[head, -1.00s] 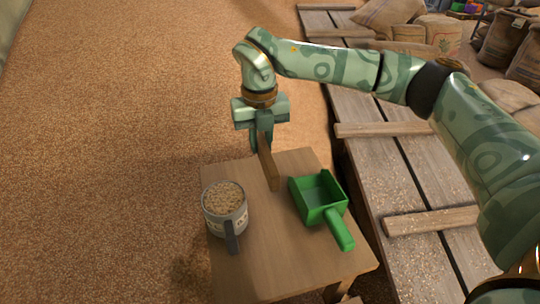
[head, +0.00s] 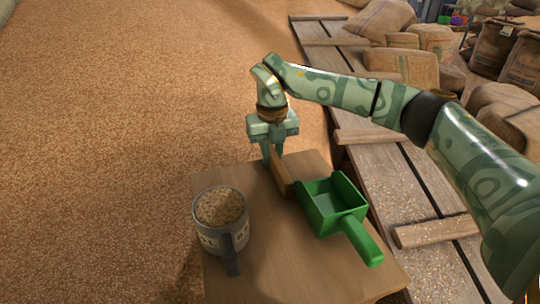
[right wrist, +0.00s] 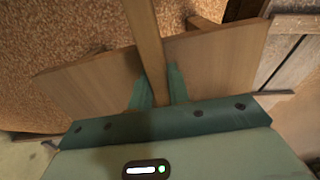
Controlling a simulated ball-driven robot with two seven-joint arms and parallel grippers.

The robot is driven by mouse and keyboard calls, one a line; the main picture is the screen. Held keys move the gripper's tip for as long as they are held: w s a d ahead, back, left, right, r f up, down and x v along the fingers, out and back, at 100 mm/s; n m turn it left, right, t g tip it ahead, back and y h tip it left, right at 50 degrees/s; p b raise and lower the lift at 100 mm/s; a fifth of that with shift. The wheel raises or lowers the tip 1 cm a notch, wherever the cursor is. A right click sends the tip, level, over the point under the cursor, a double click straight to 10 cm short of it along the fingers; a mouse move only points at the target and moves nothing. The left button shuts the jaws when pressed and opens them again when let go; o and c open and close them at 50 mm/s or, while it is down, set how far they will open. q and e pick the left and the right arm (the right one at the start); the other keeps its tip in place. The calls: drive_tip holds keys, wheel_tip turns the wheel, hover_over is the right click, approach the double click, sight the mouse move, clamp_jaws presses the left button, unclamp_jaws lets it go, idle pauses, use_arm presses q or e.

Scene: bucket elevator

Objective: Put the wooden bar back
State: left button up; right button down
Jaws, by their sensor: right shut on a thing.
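My right gripper (head: 272,156) is shut on the wooden bar (head: 282,176), over the far part of a small wooden table (head: 270,255). In the right wrist view the bar (right wrist: 146,40) runs up between the two fingers (right wrist: 158,90), with the table top (right wrist: 215,55) behind it. I cannot tell whether the bar touches the table top. My left gripper is not in view.
A grey mug of grain (head: 221,225) stands on the table's left side. A green scoop (head: 335,205) lies to the right of the bar, close to it. Wooden planks (head: 400,170) run along the right, with sacks (head: 400,65) behind. Grain (head: 110,120) covers the left.

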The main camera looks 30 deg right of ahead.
sight(273, 151)
drive_tip(key=c, duration=1.3)
unclamp_jaws()
drive_tip(key=shift+r, duration=0.3)
use_arm(q)
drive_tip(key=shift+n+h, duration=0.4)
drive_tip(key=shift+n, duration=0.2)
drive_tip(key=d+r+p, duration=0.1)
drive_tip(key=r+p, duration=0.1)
drive_tip(key=p, duration=0.1)
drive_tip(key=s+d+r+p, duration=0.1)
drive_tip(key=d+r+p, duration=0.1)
drive_tip(key=p, duration=0.1)
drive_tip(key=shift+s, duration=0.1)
use_arm(e)
wheel_tip(273, 151, up, 12)
drive_tip(key=shift+f, duration=0.15)
